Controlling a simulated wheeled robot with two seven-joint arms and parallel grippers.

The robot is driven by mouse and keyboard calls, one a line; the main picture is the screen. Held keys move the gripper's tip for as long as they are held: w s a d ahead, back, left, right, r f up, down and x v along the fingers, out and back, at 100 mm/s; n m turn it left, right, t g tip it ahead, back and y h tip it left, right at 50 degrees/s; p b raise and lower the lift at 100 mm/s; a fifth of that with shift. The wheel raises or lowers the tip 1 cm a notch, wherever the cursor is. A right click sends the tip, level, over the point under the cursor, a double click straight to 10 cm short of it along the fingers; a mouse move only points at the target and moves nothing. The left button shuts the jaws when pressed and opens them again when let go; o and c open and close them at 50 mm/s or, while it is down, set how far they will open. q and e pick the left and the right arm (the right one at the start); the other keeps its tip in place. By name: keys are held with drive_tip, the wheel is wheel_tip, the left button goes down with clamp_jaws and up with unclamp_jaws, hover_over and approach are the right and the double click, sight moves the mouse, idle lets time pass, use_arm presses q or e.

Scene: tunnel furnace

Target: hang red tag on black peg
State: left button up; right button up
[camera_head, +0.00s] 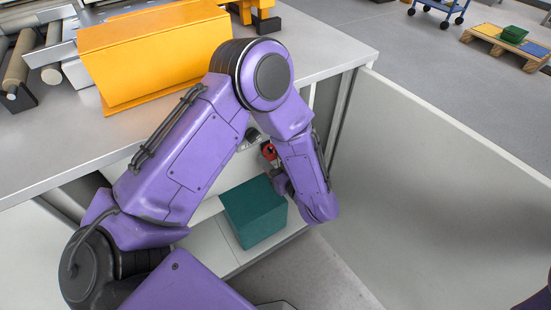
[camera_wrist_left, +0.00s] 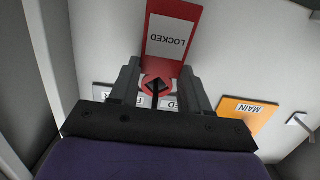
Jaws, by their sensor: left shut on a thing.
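The red tag (camera_wrist_left: 172,38) with a white LOCKED label shows upside down in the left wrist view. Its narrower red end lies between the fingers of my left gripper (camera_wrist_left: 158,84), which is shut on it. A dark diamond shape (camera_wrist_left: 157,86) with a thin dark stem shows in the middle of that end; I cannot tell whether it is the black peg or an opening in the tag. In the head view, a bit of red (camera_head: 269,152) shows beside my left gripper (camera_head: 274,165), inside the cabinet. My right gripper is not in view.
An orange MAIN plate (camera_wrist_left: 249,113) is on the pale panel, with white labels partly hidden behind my fingers. A teal box (camera_head: 254,212) sits in the cabinet below my left forearm. The open door (camera_head: 430,180) stands to the right. A yellow-orange cover (camera_head: 150,55) rests on the worktop.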

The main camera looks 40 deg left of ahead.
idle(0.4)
use_arm(q)
drive_tip(key=o, duration=1.1)
drive_tip(key=p+v, duration=0.1)
drive_tip(key=v, duration=0.9)
drive_tip(key=shift+d, duration=0.3)
